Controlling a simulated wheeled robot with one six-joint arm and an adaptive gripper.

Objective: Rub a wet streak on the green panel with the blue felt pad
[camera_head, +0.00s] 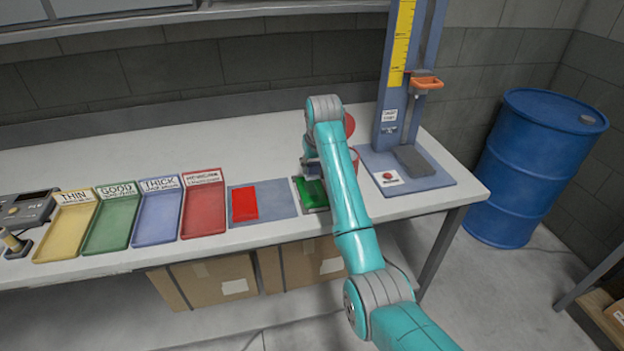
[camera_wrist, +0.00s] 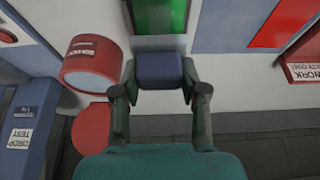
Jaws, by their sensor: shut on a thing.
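The green panel (camera_head: 314,194) lies on a grey plate near the front edge of the bench, partly behind my arm. In the wrist view the green panel (camera_wrist: 160,16) is at the top, cut off by the picture edge. My gripper (camera_head: 312,168) is at the panel's far edge in the head view. In the wrist view my gripper (camera_wrist: 161,82) is shut on the blue felt pad (camera_wrist: 160,69). The pad is right by the near end of the panel there; I cannot tell whether it touches. No wet streak can be made out on the visible part.
A red panel (camera_head: 244,203) lies on a blue-grey mat (camera_head: 281,205) to the left. Labelled yellow, green, blue and red trays (camera_head: 204,210) stand further left. A red container (camera_wrist: 92,62) is close beside my gripper. A blue-grey drop-test stand (camera_head: 430,178) is to the right.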

